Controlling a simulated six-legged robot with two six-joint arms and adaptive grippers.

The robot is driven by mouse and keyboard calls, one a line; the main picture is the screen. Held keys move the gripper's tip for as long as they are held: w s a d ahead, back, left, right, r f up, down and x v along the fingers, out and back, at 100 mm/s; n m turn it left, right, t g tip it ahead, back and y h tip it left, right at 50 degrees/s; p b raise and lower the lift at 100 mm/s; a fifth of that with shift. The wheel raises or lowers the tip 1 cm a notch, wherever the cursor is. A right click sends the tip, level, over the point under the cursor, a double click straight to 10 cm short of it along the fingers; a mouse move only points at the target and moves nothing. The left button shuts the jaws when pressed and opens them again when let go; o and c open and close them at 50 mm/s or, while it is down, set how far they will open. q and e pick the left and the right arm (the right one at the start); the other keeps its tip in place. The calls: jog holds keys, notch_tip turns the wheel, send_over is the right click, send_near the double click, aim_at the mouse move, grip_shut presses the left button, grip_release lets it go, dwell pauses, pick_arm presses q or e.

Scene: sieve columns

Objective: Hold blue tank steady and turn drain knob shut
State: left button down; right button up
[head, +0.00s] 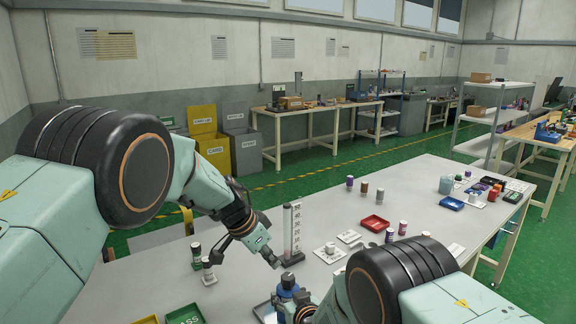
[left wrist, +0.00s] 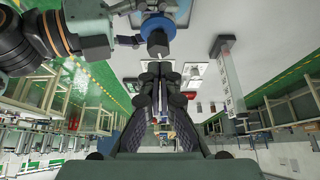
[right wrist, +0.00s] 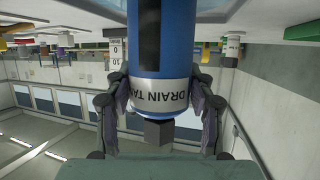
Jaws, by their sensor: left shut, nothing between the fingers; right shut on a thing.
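The blue drain tank (head: 287,294) stands at the near edge of the table, with a dark knob (head: 288,280) on top. In the right wrist view the blue tank (right wrist: 162,45) has a white "DRAIN TA…" label and a dark square knob (right wrist: 158,132). My right gripper (right wrist: 160,100) is shut around the tank, one finger on each side. In the head view my right arm partly hides this grip. My left gripper (head: 276,262) is shut and empty, just above the knob and apart from it. The knob (left wrist: 158,42) also shows beyond the closed left fingertips (left wrist: 158,72).
A graduated column (head: 292,232) stands close behind my left gripper. Small dark-and-white containers (head: 208,270) stand to the left. A green tray (head: 186,315) sits at the front left.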

pick_arm(q)
notch_tip(320, 180, down, 6)
jog(key=shift+s+d, duration=0.15)
dwell(0.6)
jog(key=shift+w+d, duration=0.25)
jog(key=shift+d, duration=0.1)
dwell(0.9)
jog(key=shift+w+r, duration=0.1)
jog(key=shift+w, duration=0.2)
dwell(0.5)
jog(key=shift+s+a, duration=0.1)
jog(key=shift+a, duration=0.15)
send_near(282, 285)
jog(key=shift+d+r, duration=0.6)
jog(key=shift+d, duration=0.15)
jog(key=shift+w, duration=0.4)
